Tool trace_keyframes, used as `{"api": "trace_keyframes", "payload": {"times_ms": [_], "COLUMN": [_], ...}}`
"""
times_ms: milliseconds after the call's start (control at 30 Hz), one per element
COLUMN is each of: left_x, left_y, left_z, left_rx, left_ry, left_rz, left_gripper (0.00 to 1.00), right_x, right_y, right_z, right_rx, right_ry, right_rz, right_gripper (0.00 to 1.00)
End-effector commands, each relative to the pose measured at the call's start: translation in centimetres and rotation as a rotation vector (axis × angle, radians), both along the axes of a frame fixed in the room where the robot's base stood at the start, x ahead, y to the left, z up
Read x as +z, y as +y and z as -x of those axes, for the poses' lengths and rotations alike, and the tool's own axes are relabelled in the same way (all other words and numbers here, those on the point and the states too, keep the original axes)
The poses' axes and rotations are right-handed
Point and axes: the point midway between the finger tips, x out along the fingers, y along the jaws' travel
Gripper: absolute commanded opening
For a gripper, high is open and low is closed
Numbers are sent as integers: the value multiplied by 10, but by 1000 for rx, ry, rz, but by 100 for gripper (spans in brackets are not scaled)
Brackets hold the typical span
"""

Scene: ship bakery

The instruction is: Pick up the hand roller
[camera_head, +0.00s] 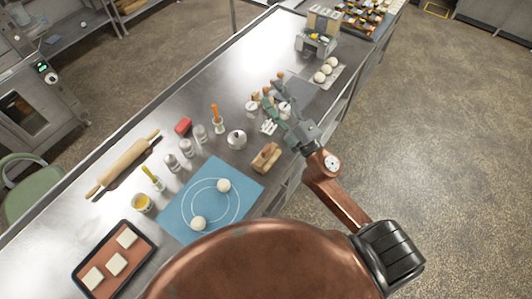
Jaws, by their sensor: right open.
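My right gripper (277,103) is open, with its fingers over the far middle of the steel counter (262,60). Several small tools with wooden handles (255,97) and pale, rounded parts stand or lie around and under its fingers. I cannot tell which of them is the hand roller, because the fingers partly hide them. A small white piece (268,127) lies just left of the fingers. A large wooden rolling pin (122,163) lies at the counter's left side, far from the gripper. My left gripper is out of view.
A blue mat (180,222) carries two dough balls. A wooden block-like item (266,158), a metal pot (236,139), shakers (186,148) and a red item (183,126) stand nearby. A tray (77,272) holds pale squares. A machine (317,40) stands at the far end.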

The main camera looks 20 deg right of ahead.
Motion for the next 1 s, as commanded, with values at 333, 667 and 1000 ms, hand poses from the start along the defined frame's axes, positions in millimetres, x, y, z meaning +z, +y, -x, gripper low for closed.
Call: {"api": "trace_keyframes", "payload": {"times_ms": [333,667,1000], "left_x": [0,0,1], "left_y": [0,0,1], "left_z": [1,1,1], "left_rx": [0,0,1], "left_ry": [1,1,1], "left_rz": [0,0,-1], "left_gripper": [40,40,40], "right_x": [-41,-202,-241], "right_y": [172,106,-2], "right_z": [34,28,16], "right_rx": [543,910,1004], "right_ry": [-253,4,340], "right_rz": [897,1743,2079], "right_gripper": [58,58,58]}}
